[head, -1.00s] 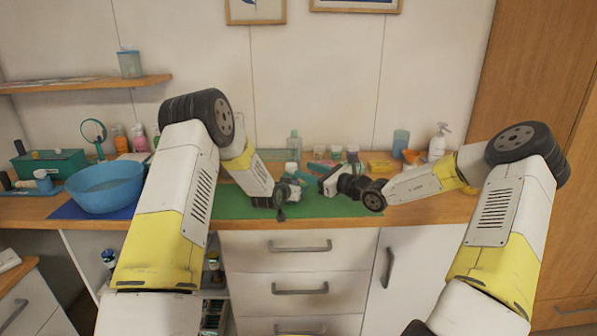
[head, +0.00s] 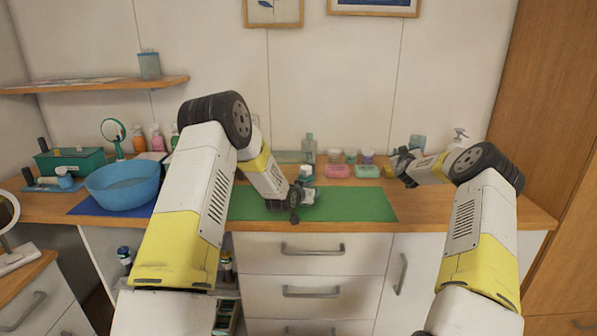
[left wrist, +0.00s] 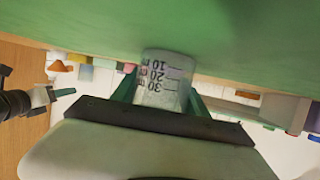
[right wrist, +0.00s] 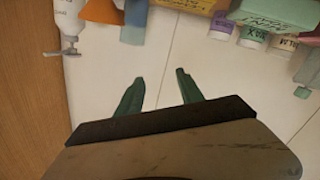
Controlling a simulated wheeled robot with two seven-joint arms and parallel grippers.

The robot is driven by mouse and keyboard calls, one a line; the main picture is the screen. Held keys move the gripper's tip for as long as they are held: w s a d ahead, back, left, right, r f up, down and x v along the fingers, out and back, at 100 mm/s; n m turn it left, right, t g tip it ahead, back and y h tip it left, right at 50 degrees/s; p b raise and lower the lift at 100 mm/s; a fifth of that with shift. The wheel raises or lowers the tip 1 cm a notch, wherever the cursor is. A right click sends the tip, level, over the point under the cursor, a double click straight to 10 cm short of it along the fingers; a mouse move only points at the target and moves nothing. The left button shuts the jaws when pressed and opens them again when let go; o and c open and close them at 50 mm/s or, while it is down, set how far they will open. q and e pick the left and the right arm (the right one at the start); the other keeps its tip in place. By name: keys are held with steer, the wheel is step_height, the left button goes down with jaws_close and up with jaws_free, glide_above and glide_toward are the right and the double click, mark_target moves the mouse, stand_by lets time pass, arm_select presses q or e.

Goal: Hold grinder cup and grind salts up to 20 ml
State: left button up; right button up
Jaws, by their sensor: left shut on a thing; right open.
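The clear grinder cup (left wrist: 163,78) with black marks 10, 20 and 30 is between the green fingers of my left gripper (left wrist: 163,92), which is shut on it. It appears upside down in the left wrist view; its fill level cannot be read. In the head view my left gripper (head: 297,203) is over the green mat (head: 350,204), and a small white and teal part (head: 306,173) shows there. My right gripper (head: 402,166) is at the back right, apart from the cup. In the right wrist view its fingers (right wrist: 160,77) are open and empty.
A blue bowl (head: 122,187) stands left. The mat's right part is clear.

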mark_target(306, 172)
step_height(306, 172, up, 6)
steer(key=w+r+n+t, duration=0.1)
steer(key=n+t, duration=0.3)
steer(key=n, duration=0.3)
steer(key=s+a+r+n+t+y, duration=0.1)
steer(key=a+r+n+t+y, duration=0.2)
steer(key=n+y, duration=0.4)
steer(key=s+a+r+n+y, duration=0.1)
steer(key=a+r+n+y, duration=0.1)
steer(key=a+n+y, duration=0.55)
steer(key=s+a+f+n+g+y, duration=0.25)
steer(key=a+n+g+y, duration=0.35)
steer(key=n, duration=0.4)
steer(key=s+a+f+n+g+y, duration=0.1)
steer(key=s+a+n+g+y, duration=0.25)
steer(key=a+n+g, duration=0.5)
steer(key=s+a+f+n+g+h, duration=0.2)
steer(key=s+a+f+n+g, duration=0.3)
steer(key=s+f+n+g, duration=0.6)
steer(key=shift+n+t, duration=0.3)
steer(key=shift+t, duration=0.55)
steer(key=a, duration=0.3)
steer(key=w+a, duration=0.1)
steer(key=a, duration=0.3)
steer(key=w+a+r, duration=0.1)
steer(key=a, duration=0.3)
steer(key=shift+w+a, duration=0.2)
steer(key=shift+c, duration=0.2)
jaws_close()
